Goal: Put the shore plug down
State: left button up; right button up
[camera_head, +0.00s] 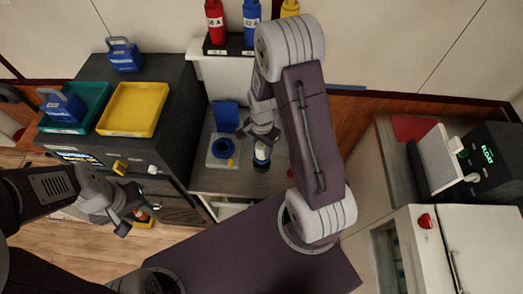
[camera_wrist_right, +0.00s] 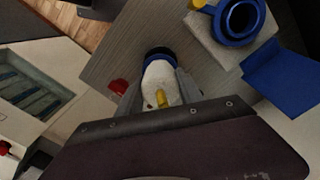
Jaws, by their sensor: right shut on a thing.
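The shore plug (camera_head: 262,156) is a white body with a dark blue end ring. It is over the grey counter, just right of the shore socket (camera_head: 222,148), a pale block with a blue ring and an open blue lid. My right gripper (camera_head: 262,142) is shut on the plug. In the right wrist view the plug (camera_wrist_right: 160,82) sits between the fingers, with a yellow piece at its near end and its dark ring pointing away. I cannot tell whether it touches the counter. My left gripper (camera_head: 131,221) is empty and open at the lower left, away from the plug.
A teal tray (camera_head: 97,92) and a yellow tray (camera_head: 160,92) sit on the dark cabinet with blue padlock-like blocks (camera_head: 124,55). Red, blue and yellow bottles (camera_head: 251,22) stand behind. A device reading FLOAT (camera_head: 486,155) is at right.

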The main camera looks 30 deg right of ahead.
jog(key=shift+w+f, duration=0.1)
jog(key=shift+w, duration=0.05)
jog(key=f, duration=0.3)
jog(key=shift+s+f+p, duration=0.2)
jog(key=shift+f+p, duration=0.1)
jog(key=shift+p, duration=0.1)
jog(key=shift+w+f, duration=0.2)
jog(key=shift+s+f, duration=0.1)
jog(key=o, duration=1.3)
